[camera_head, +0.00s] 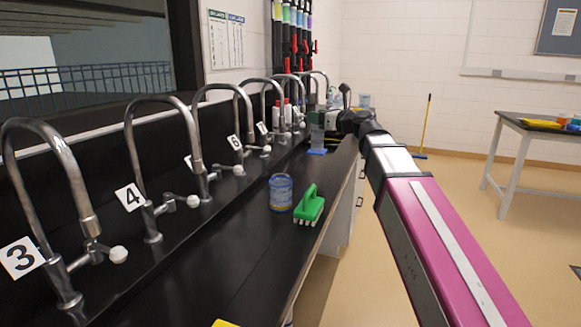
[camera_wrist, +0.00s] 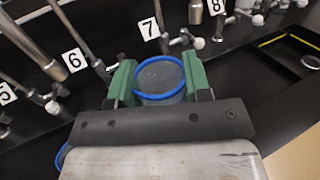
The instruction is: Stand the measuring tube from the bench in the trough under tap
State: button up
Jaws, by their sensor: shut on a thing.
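The measuring tube is clear with a blue rim (camera_wrist: 158,62), seen from above in the wrist view. My gripper (camera_wrist: 160,82) has its green fingers closed on both sides of it. In the head view my gripper (camera_head: 331,118) is far down the bench, and a blue base (camera_head: 316,152) shows below it near the black bench top. I cannot tell whether the base touches the surface. Curved metal taps stand in a row along the wall side, with number cards such as card 7 (camera_wrist: 149,29) and card 6 (camera_wrist: 74,60). The trough's outline is hard to make out in black.
A side table (camera_head: 530,130) stands right.

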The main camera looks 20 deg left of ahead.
jog(key=w+a+f, duration=0.7)
jog(key=w+f, duration=0.2)
jog(key=f, duration=0.2)
jog(key=shift+w+a, duration=0.35)
jog(key=shift+a, duration=0.05)
jog(key=o, duration=1.1)
jog(key=shift+f, duration=0.1)
jog(key=shift+o, duration=0.2)
jog(key=v, duration=1.2)
